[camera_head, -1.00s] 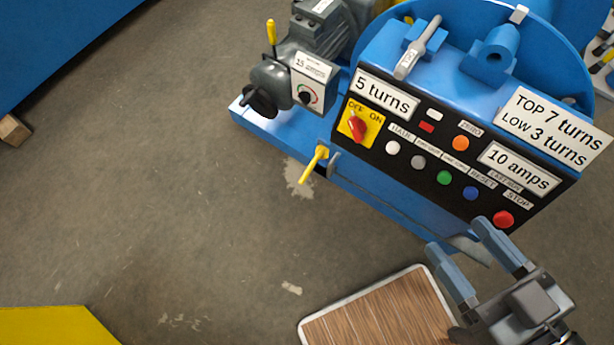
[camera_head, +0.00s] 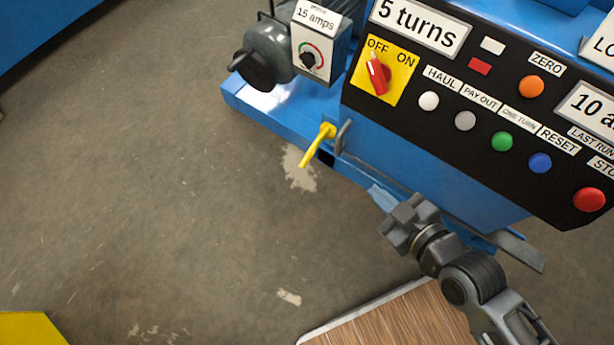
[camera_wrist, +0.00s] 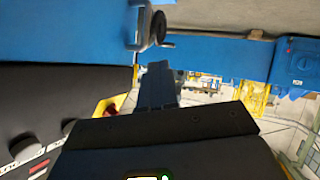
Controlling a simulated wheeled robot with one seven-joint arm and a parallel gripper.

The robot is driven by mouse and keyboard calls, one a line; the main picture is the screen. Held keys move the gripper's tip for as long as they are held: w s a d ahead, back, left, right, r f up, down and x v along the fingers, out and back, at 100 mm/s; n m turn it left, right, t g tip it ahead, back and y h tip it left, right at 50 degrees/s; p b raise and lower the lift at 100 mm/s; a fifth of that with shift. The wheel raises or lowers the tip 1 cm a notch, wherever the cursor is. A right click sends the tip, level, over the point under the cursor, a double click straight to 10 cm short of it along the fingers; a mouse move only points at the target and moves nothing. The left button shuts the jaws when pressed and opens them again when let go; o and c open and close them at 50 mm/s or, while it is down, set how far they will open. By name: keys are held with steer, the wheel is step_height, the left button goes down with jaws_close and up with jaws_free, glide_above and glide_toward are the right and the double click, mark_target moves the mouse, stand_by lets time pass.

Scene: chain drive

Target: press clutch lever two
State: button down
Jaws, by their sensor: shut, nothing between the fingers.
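A yellow lever (camera_head: 319,143) sticks out from the lower front edge of the blue machine (camera_head: 400,165) in the head view, beside a grey bracket. No label on this lever is readable. My gripper (camera_head: 380,197) is to the right of and below the lever, apart from it, in front of the machine's lower face. Its blue fingers are partly hidden behind my wrist. The wrist view shows the fingers (camera_wrist: 157,88) together and empty, with blue machine parts beyond them.
The control panel (camera_head: 480,110) with a red OFF/ON switch (camera_head: 377,75) and several coloured buttons is above my arm. A grey motor (camera_head: 270,55) stands at the back left. A wood-topped board (camera_head: 400,322) lies below.

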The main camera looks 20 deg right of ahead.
mark_target(315, 148)
steer(key=w+a+f+n+g+y+b, duration=0.1)
steer(key=w+a+f+n+y+b, duration=0.1)
steer(key=w+f+b, duration=0.9)
steer(key=shift+w+a+f+n, duration=0.7)
steer(key=shift+a+f, duration=0.35)
steer(key=shift+f, duration=1.65)
steer(key=shift+w, duration=0.1)
steer(key=f+b+x, duration=0.1)
steer(key=b+x, duration=0.1)
steer(key=x, duration=0.4)
steer(key=s+d+f+b+x, duration=0.1)
steer(key=b+x, duration=0.2)
steer(key=x, duration=0.3)
steer(key=shift+w+f+b, duration=0.15)
steer(key=shift+f+b, duration=0.2)
steer(key=shift+f, duration=0.1)
steer(key=shift+f, duration=0.15)
